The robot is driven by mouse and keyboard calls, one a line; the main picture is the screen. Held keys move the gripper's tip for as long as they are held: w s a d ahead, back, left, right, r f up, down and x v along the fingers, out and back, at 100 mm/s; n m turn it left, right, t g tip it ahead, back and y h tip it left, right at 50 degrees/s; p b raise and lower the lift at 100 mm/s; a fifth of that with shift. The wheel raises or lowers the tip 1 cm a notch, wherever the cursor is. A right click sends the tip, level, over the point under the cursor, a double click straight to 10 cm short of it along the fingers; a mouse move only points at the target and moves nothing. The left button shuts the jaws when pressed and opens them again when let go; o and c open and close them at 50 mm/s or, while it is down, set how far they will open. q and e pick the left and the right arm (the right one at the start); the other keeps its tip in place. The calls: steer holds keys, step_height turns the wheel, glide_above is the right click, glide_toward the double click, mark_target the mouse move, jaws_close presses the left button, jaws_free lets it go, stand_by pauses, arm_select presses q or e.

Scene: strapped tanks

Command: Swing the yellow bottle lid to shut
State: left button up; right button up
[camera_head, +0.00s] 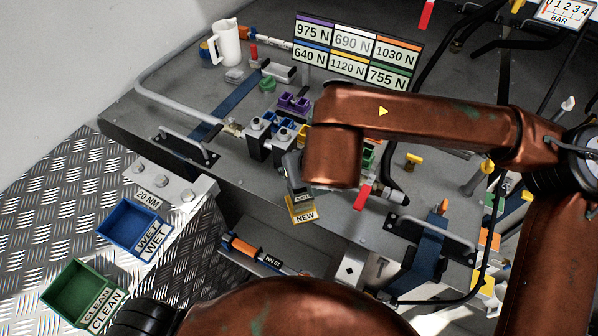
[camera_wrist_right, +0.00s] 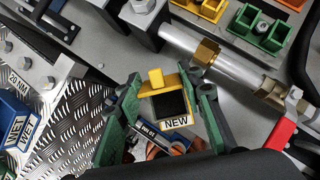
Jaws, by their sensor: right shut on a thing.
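A small yellow open box (camera_head: 303,208) with a white NEW label is at the bench's front edge below my right arm. In the right wrist view the yellow box (camera_wrist_right: 186,106) has a dark opening and a small yellow block at its far rim. My right gripper (camera_wrist_right: 167,84) has its green fingers on either side of the box, closed against it. In the head view my right gripper is mostly hidden by the copper arm. I cannot make out a bottle with a yellow lid for certain. My left gripper is not in view.
A blue WET bin (camera_head: 133,229) and a green CLEAN bin (camera_head: 83,288) stand at the left. A white jug (camera_head: 226,42) stands at the back.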

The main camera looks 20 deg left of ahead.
stand_by(0.3)
steer(key=o, duration=1.2)
steer(key=v, duration=1.2)
